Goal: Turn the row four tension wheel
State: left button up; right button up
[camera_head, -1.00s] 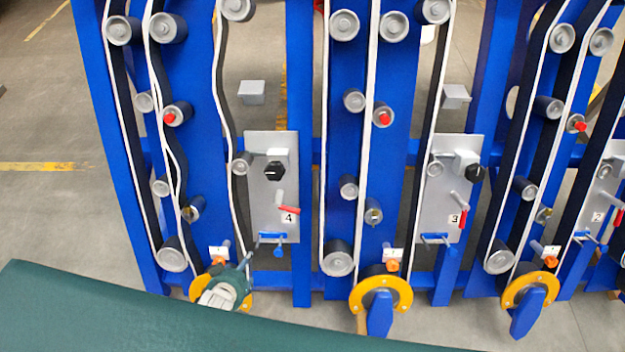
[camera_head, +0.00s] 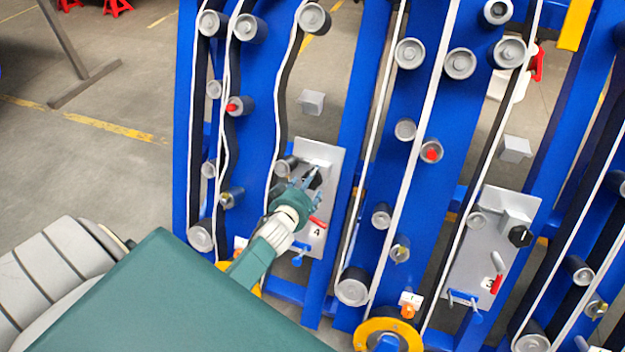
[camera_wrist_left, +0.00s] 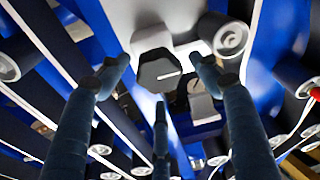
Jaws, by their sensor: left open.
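The row four plate (camera_head: 326,160), marked 4, is on the blue frame in the head view. Its black tension wheel is mostly hidden there behind my left gripper (camera_head: 302,186). In the left wrist view the black, many-sided wheel (camera_wrist_left: 160,75) with a white mark faces the camera. My left gripper is open in front of it, with a finger on either side and a third below. No finger is clearly touching it. The red handle (camera_head: 317,222) and blue lever (camera_head: 299,250) are below. My right gripper is not in view.
A ribbed belt (camera_head: 281,120) over rollers runs just left of the plate. The row three plate (camera_head: 490,250), with its own black wheel (camera_head: 520,236), is to the right. A grey block (camera_head: 312,101) sits above plate four. Open floor (camera_head: 90,150) lies left.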

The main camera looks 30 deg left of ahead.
pick_arm(q)
jog(key=shift+x, duration=1.5)
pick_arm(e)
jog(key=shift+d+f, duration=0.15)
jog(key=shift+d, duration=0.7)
pick_arm(q)
jog(key=shift+d, duration=0.1)
jog(key=shift+c, duration=0.5)
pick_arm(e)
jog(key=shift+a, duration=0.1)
pick_arm(q)
jog(key=c, duration=0.9)
jog(key=shift+c, duration=0.6)
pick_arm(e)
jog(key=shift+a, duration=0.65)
pick_arm(q)
jog(key=shift+r+m, duration=0.1)
jog(key=shift+m, duration=0.2)
